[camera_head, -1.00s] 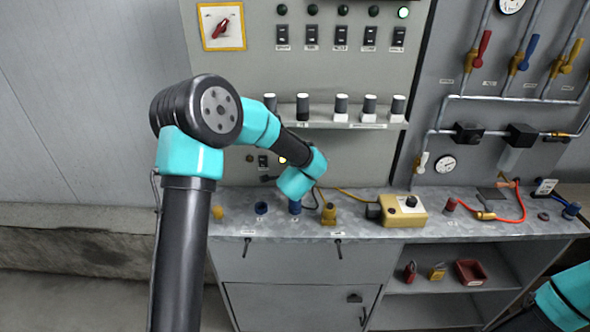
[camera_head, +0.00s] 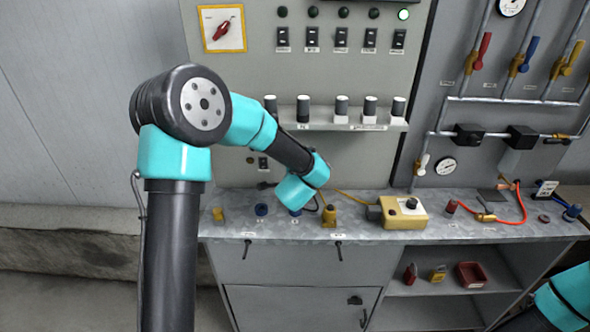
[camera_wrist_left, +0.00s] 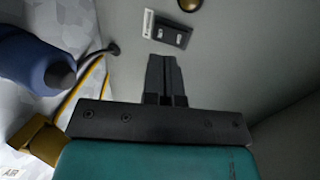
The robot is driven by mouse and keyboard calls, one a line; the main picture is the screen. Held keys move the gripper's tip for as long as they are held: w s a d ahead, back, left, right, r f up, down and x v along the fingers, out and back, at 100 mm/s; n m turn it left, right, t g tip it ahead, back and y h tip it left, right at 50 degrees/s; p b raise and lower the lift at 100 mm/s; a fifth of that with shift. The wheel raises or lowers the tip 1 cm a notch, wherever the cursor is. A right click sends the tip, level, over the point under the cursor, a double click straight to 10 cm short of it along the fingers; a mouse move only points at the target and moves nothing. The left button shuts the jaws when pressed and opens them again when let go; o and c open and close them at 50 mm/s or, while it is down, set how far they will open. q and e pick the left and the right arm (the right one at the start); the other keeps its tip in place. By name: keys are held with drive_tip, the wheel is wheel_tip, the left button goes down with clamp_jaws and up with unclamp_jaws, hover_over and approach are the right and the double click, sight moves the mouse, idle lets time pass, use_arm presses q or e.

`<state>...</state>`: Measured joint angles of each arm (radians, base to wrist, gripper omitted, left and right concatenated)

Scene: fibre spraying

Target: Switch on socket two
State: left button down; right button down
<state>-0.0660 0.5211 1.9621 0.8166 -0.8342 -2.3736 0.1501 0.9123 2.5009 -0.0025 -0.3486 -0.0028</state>
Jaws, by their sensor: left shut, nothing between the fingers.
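In the left wrist view, my left gripper (camera_wrist_left: 163,62) is shut and empty. Its fingertips are close to a small black switch plate (camera_wrist_left: 168,31) with two pale rockers and a white label beside it. I cannot tell whether they touch. In the head view, my left arm reaches to the lower panel, and its wrist hides the gripper. A small black switch (camera_head: 263,163) shows on that panel left of the wrist. I cannot read which socket it belongs to. My right gripper is out of view.
A blue connector (camera_wrist_left: 35,62), a cable and a yellow block (camera_wrist_left: 38,138) lie left of the gripper in the wrist view. In the head view, a yellow box (camera_head: 404,212) sits on the bench. A shelf (camera_head: 320,119) with several cylinders juts out above the wrist.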

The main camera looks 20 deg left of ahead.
use_arm(q)
drive_tip(key=v, duration=0.9)
drive_tip(key=shift+r, duration=0.25)
